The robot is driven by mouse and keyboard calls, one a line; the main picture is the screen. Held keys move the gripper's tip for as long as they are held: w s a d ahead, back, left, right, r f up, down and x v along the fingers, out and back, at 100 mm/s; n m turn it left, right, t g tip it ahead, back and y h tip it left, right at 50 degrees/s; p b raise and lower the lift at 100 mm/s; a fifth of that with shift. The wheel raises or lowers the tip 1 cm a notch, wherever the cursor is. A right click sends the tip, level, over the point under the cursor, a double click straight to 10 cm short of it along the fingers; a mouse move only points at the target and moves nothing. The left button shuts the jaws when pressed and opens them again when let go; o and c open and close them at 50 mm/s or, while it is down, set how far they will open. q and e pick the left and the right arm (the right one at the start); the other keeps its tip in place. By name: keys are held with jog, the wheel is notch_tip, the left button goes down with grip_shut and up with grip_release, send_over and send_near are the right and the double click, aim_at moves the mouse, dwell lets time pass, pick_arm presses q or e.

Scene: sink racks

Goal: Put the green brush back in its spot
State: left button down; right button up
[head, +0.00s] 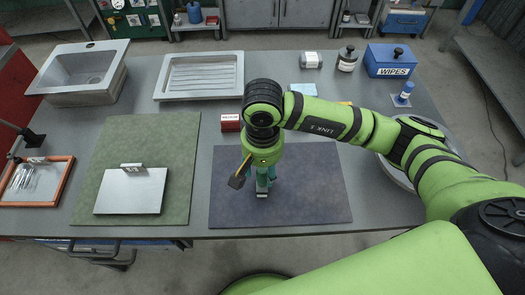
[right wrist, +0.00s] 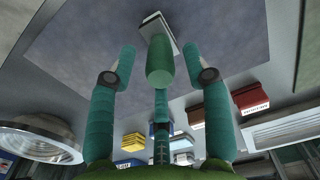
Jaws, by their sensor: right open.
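A green cylinder (right wrist: 160,62), which looks like the handle of the green brush, stands between my right gripper's fingers in the right wrist view. A small block with pale and dark faces (right wrist: 158,27) shows at its far end, over the blue-grey mat; it also shows in the head view (head: 262,190). I cannot tell whether this block is the brush's head or a separate stand. My right gripper (head: 263,180) points down above the mat, open, its teal fingers apart on both sides of the cylinder (right wrist: 167,68). My left gripper is not in view.
The blue-grey mat (head: 310,190) is otherwise clear. A red box (head: 230,122) stands behind it. A green mat with a grey plate (head: 130,200) lies left. A drainboard (head: 200,92), sink (head: 85,70) and blue wipes box (head: 390,60) stand behind. A round basin (head: 400,178) lies right.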

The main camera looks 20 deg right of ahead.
notch_tip(320, 180, up, 8)
jog(key=shift+w+r+b, duration=0.15)
jog(key=shift+r+b, duration=0.1)
jog(key=shift+b, duration=0.7)
jog(key=shift+r, duration=0.6)
